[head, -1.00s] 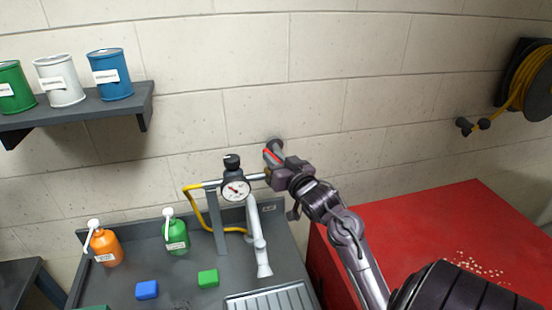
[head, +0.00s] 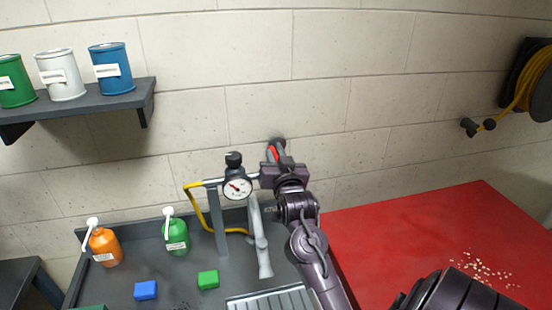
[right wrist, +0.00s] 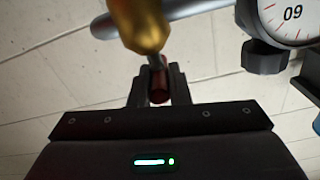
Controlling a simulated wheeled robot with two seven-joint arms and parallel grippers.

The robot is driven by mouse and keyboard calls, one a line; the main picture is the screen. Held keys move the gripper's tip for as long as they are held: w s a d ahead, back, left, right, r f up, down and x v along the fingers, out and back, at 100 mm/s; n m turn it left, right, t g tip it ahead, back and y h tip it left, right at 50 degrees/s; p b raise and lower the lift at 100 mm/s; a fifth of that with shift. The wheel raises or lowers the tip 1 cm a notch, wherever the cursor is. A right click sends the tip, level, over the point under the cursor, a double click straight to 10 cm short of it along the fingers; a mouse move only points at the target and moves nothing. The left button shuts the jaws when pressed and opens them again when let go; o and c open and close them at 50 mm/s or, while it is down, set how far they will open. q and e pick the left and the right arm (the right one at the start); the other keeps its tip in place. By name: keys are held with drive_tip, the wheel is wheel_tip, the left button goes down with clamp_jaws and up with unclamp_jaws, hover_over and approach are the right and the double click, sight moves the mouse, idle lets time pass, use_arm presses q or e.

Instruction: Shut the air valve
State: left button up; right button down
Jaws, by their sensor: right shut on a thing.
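The air valve has a red lever (head: 272,152), which shows at the wall end of the pipe, right of the pressure gauge (head: 237,188). My right gripper (head: 279,162) is at the lever and covers much of the valve. In the right wrist view the fingers are closed on the red lever (right wrist: 158,88), just below the brass valve body (right wrist: 140,22). The gauge also shows at the upper right there (right wrist: 288,20). The lever's exact angle to the pipe is hard to tell. My left gripper is not in view.
A dark bench (head: 190,290) holds an orange bottle (head: 105,247), a green bottle (head: 177,236), a blue block (head: 146,290) and a green block (head: 208,279). A yellow hose (head: 200,212) runs beside the gauge stand. A red worktop (head: 420,235) lies right, mostly clear.

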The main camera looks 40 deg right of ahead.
drive_tip(key=shift+r, duration=0.25)
drive_tip(key=c, duration=1.6)
unclamp_jaws()
drive_tip(key=shift+o, duration=1.2)
drive_tip(key=shift+f, duration=0.2)
drive_tip(key=shift+s+a+f, duration=0.1)
drive_tip(key=shift+s, duration=0.05)
drive_tip(key=b+v, duration=0.3)
drive_tip(key=v, duration=0.4)
drive_tip(key=shift+s, duration=0.15)
drive_tip(key=shift+a, duration=0.1)
